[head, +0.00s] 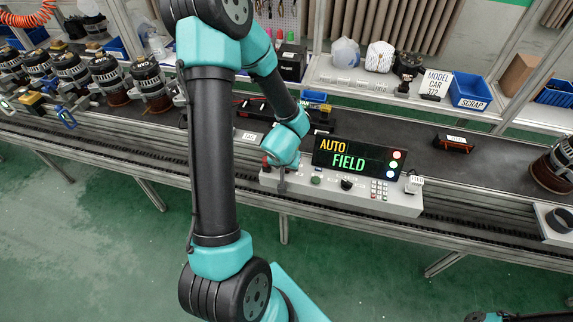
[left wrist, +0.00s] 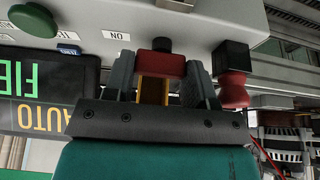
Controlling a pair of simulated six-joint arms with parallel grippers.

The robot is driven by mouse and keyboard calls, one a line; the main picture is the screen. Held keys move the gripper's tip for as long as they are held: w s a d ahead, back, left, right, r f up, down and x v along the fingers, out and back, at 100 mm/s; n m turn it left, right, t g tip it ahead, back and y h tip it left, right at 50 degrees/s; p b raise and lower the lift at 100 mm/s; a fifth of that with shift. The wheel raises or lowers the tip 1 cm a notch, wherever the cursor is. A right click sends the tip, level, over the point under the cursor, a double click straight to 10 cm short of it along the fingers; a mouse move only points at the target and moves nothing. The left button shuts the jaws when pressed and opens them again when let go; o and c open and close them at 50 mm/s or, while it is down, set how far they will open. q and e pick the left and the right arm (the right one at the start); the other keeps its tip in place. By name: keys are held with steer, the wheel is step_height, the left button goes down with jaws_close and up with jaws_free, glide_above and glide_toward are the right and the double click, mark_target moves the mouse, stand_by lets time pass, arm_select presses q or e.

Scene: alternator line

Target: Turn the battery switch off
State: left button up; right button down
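The grey control box (head: 340,193) stands on the bench's front edge. My left gripper (head: 282,180) points down at its left end and is mostly hidden by my own arm in the head view. In the left wrist view, the fingers of my left gripper (left wrist: 160,80) stand on either side of a red handle (left wrist: 161,65) with a black hub. Their inner faces lie very close to it; I cannot tell whether they press on it. An ON label (left wrist: 116,36) is beside the handle. My right gripper is out of view.
A red knob on a black block (left wrist: 234,75) stands close beside the fingers. A green button (left wrist: 33,20) is on the box's other side. The AUTO FIELD display (head: 350,157) rises behind the controls. A blue SCRAP bin (head: 470,91) stands at the back.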

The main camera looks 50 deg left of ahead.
arm_select(q)
steer(key=c, duration=0.4)
steer(key=shift+n, duration=0.4)
steer(key=n+g+y, duration=0.1)
steer(key=n, duration=0.3)
steer(key=shift+w+d, duration=0.1)
steer(key=n+g+y, duration=0.1)
steer(key=n+g, duration=0.1)
steer(key=n, duration=0.3)
steer(key=shift+n, duration=0.3)
steer(key=o, duration=0.9)
steer(key=shift+o, duration=0.2)
